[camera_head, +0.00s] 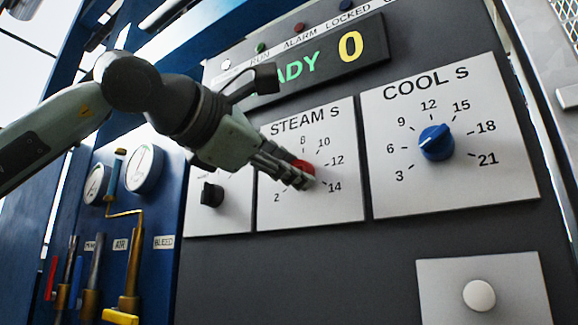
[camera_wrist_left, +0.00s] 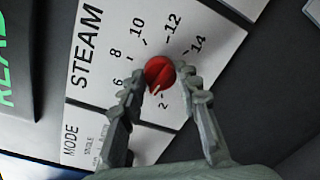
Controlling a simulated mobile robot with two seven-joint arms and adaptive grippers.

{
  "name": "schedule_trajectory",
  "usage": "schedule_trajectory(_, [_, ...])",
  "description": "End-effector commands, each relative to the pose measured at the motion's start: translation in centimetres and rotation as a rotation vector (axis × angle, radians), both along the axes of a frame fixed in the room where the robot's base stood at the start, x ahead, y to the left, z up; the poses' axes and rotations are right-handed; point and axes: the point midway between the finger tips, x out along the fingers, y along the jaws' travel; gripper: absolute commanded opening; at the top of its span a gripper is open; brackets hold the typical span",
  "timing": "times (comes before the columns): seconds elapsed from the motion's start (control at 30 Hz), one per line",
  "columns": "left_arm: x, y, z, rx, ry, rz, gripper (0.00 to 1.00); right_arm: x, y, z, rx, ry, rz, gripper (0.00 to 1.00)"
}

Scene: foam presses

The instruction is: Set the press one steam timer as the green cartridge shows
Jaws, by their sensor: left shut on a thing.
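The steam timer is a white panel (camera_head: 335,205) marked "STEAM S" with a red knob (camera_head: 306,167) in its middle. My left gripper (camera_head: 301,178) reaches in from the left and is shut on the red knob, covering part of it and the dial's lower left. In the left wrist view, the red knob (camera_wrist_left: 158,69) sits between the two fingertips. A white mark on it points toward the low end, near the 2. The 4 is hidden by a finger. The green cartridge is not in view. My right gripper is not in view.
The cool timer with a blue knob (camera_head: 436,142) is to the right. A black mode knob (camera_head: 211,194) is to the left. A display (camera_head: 330,55) above shows a yellow 0. A white button (camera_head: 479,295) is below. Gauges and valves stand at the left.

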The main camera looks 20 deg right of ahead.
Motion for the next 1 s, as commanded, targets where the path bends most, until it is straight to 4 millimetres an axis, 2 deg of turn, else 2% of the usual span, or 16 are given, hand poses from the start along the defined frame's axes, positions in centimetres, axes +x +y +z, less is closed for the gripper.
schedule_trajectory(0.27, [0.0, 0.0, 0.0, -0.001, 0.0, 0.001, 0.03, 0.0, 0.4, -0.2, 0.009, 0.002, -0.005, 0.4])
schedule_trajectory(0.3, [0.0, 0.0, 0.1, -0.001, -0.001, 0.0, 0.36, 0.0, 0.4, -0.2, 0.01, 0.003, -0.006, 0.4])
schedule_trajectory(0.43, [0.0, 0.0, 0.0, -0.001, 0.0, 0.001, 0.52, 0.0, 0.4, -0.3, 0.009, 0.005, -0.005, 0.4])
schedule_trajectory(0.77, [-0.1, 0.2, 0.0, -0.001, 0.0, 0.001, 0.53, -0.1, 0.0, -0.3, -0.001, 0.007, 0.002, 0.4])
schedule_trajectory(0.87, [-0.6, 0.9, 0.1, -0.001, -0.001, 0.0, 0.53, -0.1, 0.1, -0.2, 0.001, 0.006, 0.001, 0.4])
schedule_trajectory(1.0, [-2.0, 3.0, 0.3, -0.002, -0.003, 0.002, 0.53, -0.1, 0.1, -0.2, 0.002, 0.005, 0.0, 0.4])
